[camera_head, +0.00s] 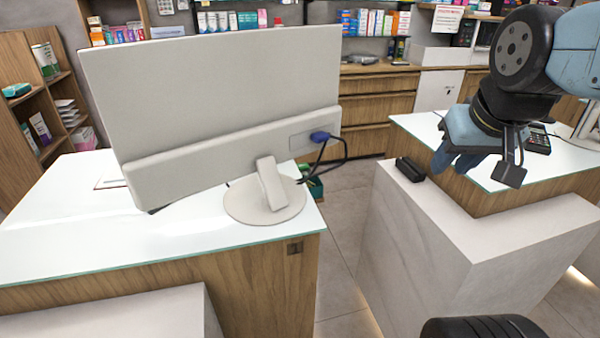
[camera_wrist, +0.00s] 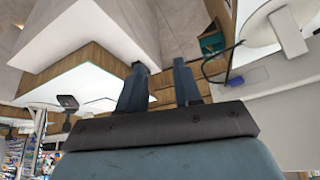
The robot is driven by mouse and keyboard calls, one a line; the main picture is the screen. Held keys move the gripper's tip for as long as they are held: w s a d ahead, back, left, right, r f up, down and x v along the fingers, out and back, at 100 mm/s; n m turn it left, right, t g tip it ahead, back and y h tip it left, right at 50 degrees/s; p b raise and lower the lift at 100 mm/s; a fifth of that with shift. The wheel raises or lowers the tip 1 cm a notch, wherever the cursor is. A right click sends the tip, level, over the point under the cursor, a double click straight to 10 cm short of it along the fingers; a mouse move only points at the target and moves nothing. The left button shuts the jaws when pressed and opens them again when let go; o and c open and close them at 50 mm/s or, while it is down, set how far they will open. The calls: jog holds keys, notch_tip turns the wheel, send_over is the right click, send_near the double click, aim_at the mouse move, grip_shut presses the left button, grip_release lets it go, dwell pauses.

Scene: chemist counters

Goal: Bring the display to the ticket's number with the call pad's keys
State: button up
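My gripper (camera_head: 455,164) hangs in the upper right of the head view, above the white counter and apart from everything. In the wrist view its two fingers (camera_wrist: 160,72) stand apart with nothing between them. A dark keypad-like device (camera_head: 538,141) lies on the right counter, partly behind my gripper; I cannot tell whether it is the call pad. A small black block (camera_head: 410,169) sits on the pale stone ledge. A large white monitor (camera_head: 215,100) shows only its back, so its screen is hidden. I cannot make out a ticket or a displayed number.
The monitor stands on the left glass-topped counter (camera_head: 60,235). A floor gap (camera_head: 345,230) separates it from the right stone-fronted counter (camera_head: 440,240). Wooden drawers (camera_head: 375,105) and stocked shelves stand behind. The wrist view is tilted and shows a counter (camera_wrist: 95,35) beyond the fingers.

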grip_shut()
dwell(1.6)
